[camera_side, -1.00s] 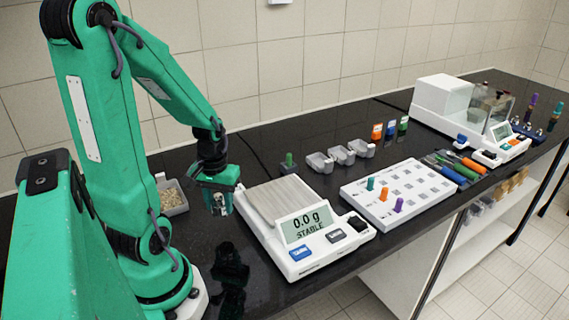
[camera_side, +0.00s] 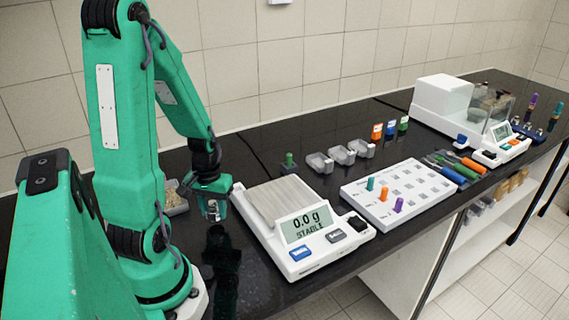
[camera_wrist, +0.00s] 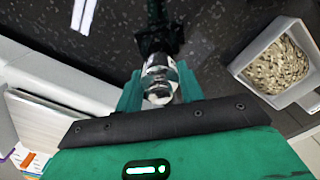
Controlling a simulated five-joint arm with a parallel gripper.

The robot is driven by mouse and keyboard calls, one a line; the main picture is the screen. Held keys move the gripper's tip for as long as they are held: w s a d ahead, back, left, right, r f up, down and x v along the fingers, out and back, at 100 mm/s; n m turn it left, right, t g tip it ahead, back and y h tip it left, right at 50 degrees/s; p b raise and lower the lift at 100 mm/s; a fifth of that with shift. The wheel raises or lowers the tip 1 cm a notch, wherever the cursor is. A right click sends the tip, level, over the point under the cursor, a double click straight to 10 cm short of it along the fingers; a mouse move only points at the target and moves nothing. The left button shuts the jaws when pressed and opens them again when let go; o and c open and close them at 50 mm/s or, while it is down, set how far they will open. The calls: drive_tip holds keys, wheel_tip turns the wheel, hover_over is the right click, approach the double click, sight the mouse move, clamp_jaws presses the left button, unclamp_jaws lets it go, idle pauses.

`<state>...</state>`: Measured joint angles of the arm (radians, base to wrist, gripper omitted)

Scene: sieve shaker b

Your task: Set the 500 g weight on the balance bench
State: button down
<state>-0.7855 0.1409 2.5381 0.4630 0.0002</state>
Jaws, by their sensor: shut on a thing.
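My gripper (camera_side: 212,208) is shut on a shiny silver metal weight (camera_wrist: 160,75), which is upright between the jaws in the wrist view. In the side view the weight shows only as a small silver patch, and its marking cannot be read. My gripper is over the black bench (camera_side: 270,300), just left of the white balance (camera_side: 330,245), and looks apart from the bench top. The balance has a bare metal pan (camera_side: 277,200) and reads 0.0 g, STABLE.
A grey tray of granules (camera_wrist: 283,62) is close behind my gripper. Dark bench in front of my gripper is clear.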

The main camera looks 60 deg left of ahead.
sight(212, 203)
drive_tip(key=shift+f, duration=0.9)
drive_tip(key=shift+f, duration=0.15)
drive_tip(key=c, duration=0.9)
unclamp_jaws()
drive_tip(key=shift+r, duration=6.2)
